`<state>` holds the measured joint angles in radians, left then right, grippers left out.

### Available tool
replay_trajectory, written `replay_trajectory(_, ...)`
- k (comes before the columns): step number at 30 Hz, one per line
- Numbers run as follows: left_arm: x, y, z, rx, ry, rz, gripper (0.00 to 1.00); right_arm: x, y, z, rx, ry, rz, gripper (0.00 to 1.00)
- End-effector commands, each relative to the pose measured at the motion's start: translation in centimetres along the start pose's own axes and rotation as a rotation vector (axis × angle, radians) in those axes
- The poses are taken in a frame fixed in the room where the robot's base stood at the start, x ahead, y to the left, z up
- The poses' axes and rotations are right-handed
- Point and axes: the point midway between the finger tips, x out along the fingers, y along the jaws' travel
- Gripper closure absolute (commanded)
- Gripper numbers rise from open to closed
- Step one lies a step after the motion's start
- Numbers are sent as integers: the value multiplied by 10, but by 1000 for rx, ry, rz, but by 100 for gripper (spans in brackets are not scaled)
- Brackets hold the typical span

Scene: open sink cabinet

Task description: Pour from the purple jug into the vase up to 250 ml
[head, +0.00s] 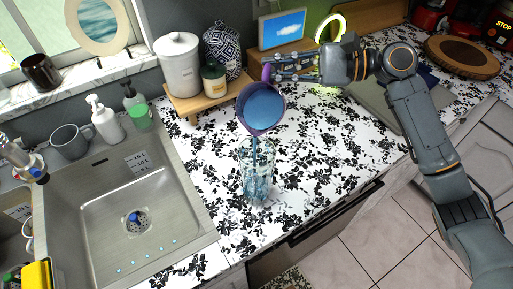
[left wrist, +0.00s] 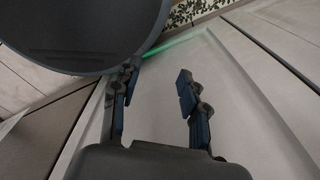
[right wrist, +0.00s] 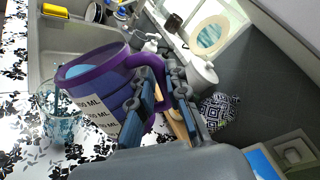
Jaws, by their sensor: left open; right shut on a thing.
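The purple jug (head: 262,108) is tilted over the glass vase (head: 257,180) in the head view, with blue liquid inside. A thin blue stream runs from its lip down into the vase. The clear vase stands upright on the patterned counter and holds some bluish liquid; its level is hard to read. My right gripper (head: 272,72) is shut on the jug's handle. In the right wrist view the jug (right wrist: 95,90) shows a white label with ML marks, and the vase (right wrist: 62,118) stands beyond it. My left gripper (left wrist: 160,90) is open and empty in the left wrist view, beside a grey cabinet front.
A steel sink (head: 100,215) lies left of the vase. A wooden stand (head: 205,100) with a white canister (head: 178,65) and jars is behind the jug. A round wooden board (head: 462,55) is at the far right. The patterned counter is clear right of the vase.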

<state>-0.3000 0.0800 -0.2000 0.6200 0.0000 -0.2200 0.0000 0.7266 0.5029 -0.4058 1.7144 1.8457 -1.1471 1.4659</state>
Motion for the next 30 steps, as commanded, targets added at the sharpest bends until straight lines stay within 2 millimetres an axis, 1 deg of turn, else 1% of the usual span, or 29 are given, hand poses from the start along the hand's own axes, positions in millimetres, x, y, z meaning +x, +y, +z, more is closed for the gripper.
replay_trajectory(30, 0, 0, 0, 0, 0, 0, 56, 0, 0, 3, -33, 6, -3, 100)
